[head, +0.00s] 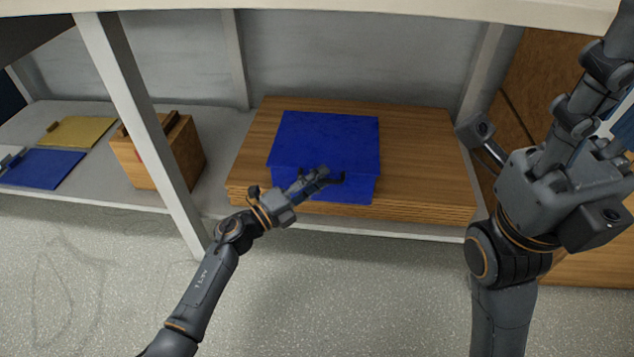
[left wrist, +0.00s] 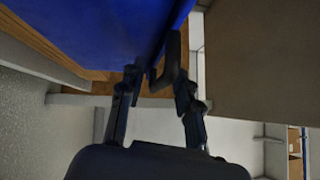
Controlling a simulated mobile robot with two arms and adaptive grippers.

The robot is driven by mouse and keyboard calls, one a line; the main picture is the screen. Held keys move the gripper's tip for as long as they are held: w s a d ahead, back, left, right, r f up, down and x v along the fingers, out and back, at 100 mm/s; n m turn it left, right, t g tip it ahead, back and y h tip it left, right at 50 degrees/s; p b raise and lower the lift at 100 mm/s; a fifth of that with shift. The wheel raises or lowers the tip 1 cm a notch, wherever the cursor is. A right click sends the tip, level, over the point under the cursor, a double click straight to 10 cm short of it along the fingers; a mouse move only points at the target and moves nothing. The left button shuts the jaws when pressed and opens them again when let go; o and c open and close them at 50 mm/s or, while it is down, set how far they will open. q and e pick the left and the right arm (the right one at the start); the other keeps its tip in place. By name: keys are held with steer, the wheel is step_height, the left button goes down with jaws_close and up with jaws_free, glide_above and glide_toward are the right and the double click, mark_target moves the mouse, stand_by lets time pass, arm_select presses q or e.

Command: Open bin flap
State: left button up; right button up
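The blue bin (head: 323,143) stands on stacked wooden boards under the table, its flat lid down. A dark handle (head: 338,181) sits on its front; in the left wrist view the handle (left wrist: 170,62) juts from the blue face. My left gripper (head: 322,177) is at the front of the bin, by the handle. In the left wrist view its fingers (left wrist: 157,84) are spread, with the handle's end near and between the tips; I cannot tell whether they touch. My right gripper (head: 597,90) is raised at the right, away from the bin; its fingertips are not clear.
The wooden boards (head: 430,160) rest on a low shelf. Yellow (head: 82,131) and blue (head: 42,168) flat pieces lie farther left. The tabletop edge (head: 350,10) overhangs the bin. The speckled floor in front is clear.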

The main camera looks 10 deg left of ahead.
arm_select(q)
jaws_close()
steer(key=shift+r, duration=0.1)
stand_by(0.3)
